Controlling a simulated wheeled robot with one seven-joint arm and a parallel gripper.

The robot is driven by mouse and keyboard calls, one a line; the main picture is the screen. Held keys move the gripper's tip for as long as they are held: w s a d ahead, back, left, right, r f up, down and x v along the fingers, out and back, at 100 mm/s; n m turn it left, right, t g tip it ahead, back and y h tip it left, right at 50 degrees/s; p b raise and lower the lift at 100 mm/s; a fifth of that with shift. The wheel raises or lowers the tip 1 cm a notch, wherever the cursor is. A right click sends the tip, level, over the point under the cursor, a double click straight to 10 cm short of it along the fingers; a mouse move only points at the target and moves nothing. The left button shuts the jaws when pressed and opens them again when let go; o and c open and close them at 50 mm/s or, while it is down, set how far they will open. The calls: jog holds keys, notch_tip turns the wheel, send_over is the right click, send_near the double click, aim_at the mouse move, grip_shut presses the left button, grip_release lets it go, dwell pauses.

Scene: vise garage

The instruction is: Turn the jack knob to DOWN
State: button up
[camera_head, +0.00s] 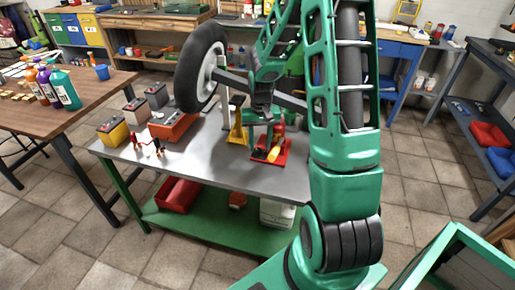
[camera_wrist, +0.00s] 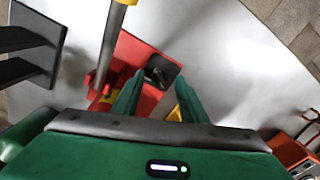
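The red jack (camera_head: 272,146) stands on the grey metal table, under the raised wheel and axle. In the wrist view, the jack's red body (camera_wrist: 140,52) lies beyond my gripper (camera_wrist: 160,80). My gripper is open, with its two green fingers apart. A black knob (camera_wrist: 161,71) on a dark square plate shows between and just past the fingertips. I cannot tell whether the fingers touch it. No marking on the knob can be read. In the head view, my green arm partly hides the jack area, and the knob cannot be made out.
A grey rod with a yellow end (camera_wrist: 107,45) rises close left of the fingers. The tire (camera_head: 201,68) and a yellow stand (camera_head: 238,124) are near the jack. A red-orange box (camera_head: 174,125) and several batteries sit left on the table (camera_head: 215,165). The table's front is clear.

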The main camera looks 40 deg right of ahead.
jog(key=shift+f, duration=0.95)
